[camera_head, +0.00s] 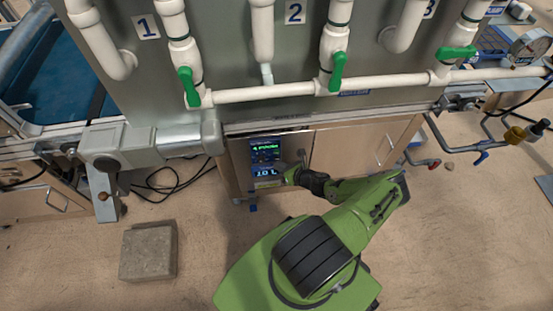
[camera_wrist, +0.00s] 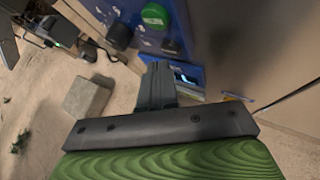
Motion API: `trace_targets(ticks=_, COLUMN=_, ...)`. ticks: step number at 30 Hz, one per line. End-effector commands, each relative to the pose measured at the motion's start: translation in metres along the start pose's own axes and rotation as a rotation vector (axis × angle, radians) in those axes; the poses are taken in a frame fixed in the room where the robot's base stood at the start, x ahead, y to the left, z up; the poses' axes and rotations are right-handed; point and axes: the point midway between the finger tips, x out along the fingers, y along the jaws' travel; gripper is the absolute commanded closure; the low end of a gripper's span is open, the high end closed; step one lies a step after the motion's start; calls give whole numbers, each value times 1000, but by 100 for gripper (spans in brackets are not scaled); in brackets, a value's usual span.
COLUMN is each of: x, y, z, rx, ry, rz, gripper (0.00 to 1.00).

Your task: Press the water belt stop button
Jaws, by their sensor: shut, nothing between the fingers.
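A dark control panel (camera_head: 240,160) with lit screens is on the cabinet front below the pipes in the head view. In the wrist view its blue face (camera_wrist: 185,18) carries a round green button (camera_wrist: 155,16) and a round black button or knob (camera_wrist: 120,36). I cannot tell which control is the water belt stop button. My gripper (camera_wrist: 158,72) is shut and empty, with its fingers in front of the panel beside a lit display (camera_wrist: 187,76). In the head view my gripper (camera_head: 290,175) is at the panel's lower right. Contact cannot be told.
White pipes with green valve handles (camera_head: 338,72) run above the panel. A wooden cabinet door (camera_head: 350,150) is to its right. A grey block (camera_head: 148,250) lies on the floor at left, near black cables (camera_head: 165,185). A blue belt (camera_head: 55,70) is at upper left.

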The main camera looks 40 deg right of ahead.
Motion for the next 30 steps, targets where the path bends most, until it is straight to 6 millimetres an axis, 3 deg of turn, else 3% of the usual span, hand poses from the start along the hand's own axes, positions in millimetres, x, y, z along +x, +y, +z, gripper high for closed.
trace_targets(ticks=8, x=-2, y=2, z=-1, rx=0, ry=-1, rz=0, gripper=100)
trace_targets(ticks=22, x=-39, y=28, z=-26, rx=2, ry=0, rz=0, gripper=100)
trace_targets(ticks=30, x=-43, y=32, z=-31, rx=0, ry=-1, rz=0, gripper=100)
